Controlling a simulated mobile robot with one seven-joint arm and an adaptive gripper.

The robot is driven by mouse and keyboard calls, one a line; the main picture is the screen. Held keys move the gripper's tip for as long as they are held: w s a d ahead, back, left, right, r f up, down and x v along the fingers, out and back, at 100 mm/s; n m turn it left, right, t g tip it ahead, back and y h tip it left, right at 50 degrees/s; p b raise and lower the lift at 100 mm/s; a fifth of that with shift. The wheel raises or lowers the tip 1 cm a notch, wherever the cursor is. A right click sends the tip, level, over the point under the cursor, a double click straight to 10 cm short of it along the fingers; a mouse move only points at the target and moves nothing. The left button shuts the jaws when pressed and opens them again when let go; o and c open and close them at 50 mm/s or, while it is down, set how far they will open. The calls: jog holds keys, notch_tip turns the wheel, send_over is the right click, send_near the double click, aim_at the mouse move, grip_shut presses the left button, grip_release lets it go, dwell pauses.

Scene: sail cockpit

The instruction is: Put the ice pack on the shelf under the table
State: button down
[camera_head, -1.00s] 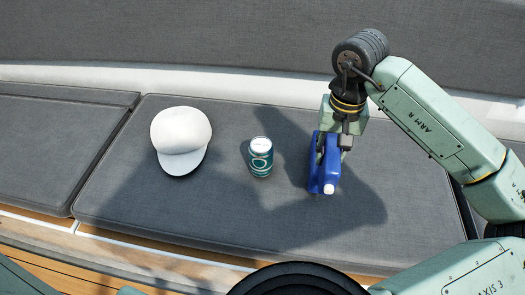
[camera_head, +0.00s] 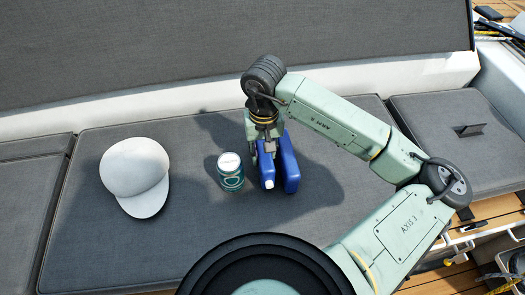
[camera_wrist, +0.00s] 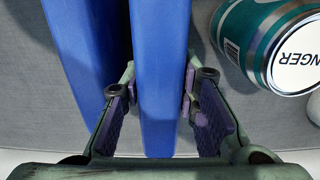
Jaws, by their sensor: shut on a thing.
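The blue ice pack (camera_head: 291,166) stands upright on the grey seat cushion or just above it; I cannot tell which. It shows two blue slabs side by side with a gap, and a white cap at the front of the left one. My gripper (camera_head: 265,147) comes down from above and is shut on one slab. In the wrist view the ice pack (camera_wrist: 160,75) runs between the two purple-padded fingers of my gripper (camera_wrist: 162,108), with the other slab left of them. No shelf or table can be made out.
A teal can (camera_head: 231,175) with a white top stands close left of the ice pack, and also close right of my gripper in the wrist view (camera_wrist: 268,40). A white cap (camera_head: 136,177) lies farther left. The grey backrest (camera_head: 200,50) rises behind.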

jog(key=shift+f, duration=0.6)
jog(key=shift+f+b, duration=0.25)
jog(key=shift+b, duration=0.1)
jog(key=c, duration=1.5)
grip_release()
jog(key=shift+r, duration=0.1)
jog(key=shift+c, duration=0.2)
